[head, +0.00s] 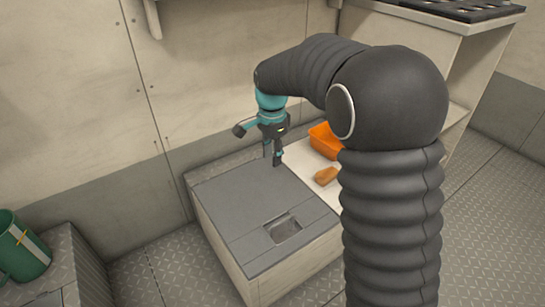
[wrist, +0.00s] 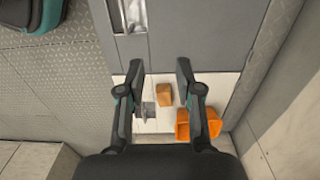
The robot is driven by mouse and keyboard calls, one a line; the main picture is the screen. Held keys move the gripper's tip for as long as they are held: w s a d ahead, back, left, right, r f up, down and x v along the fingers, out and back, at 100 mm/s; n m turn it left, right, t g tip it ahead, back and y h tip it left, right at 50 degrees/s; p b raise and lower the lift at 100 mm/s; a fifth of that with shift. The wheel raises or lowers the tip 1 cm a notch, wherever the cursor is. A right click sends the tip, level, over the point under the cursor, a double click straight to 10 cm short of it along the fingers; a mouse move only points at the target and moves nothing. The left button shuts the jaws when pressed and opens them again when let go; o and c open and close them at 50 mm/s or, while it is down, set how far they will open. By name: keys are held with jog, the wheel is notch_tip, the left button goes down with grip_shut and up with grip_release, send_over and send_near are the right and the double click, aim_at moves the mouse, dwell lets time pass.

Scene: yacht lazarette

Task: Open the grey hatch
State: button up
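The grey hatch (head: 245,195) is a flat lid, lying shut on top of a low pale box. A recessed metal pull (head: 284,229) sits near its front edge. In the wrist view the hatch (wrist: 195,42) fills the upper middle, with the pull (wrist: 131,18) at the top left. My gripper (head: 272,160) is above the rear part of the hatch, away from the pull. In the wrist view its two fingers (wrist: 160,67) are spread apart with nothing between them.
A tan block (head: 326,176) and an orange bin (head: 325,140) are on the white surface beside the hatch. A small grey object (wrist: 148,110) lies near the block. A green bucket (head: 22,248) stands at the lower left. A wall rises behind the box; a shelf unit (head: 425,28) stands at right.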

jog(key=shift+f, duration=0.3)
grip_shut()
grip_release()
notch_tip(320, 180, up, 12)
dwell(0.6)
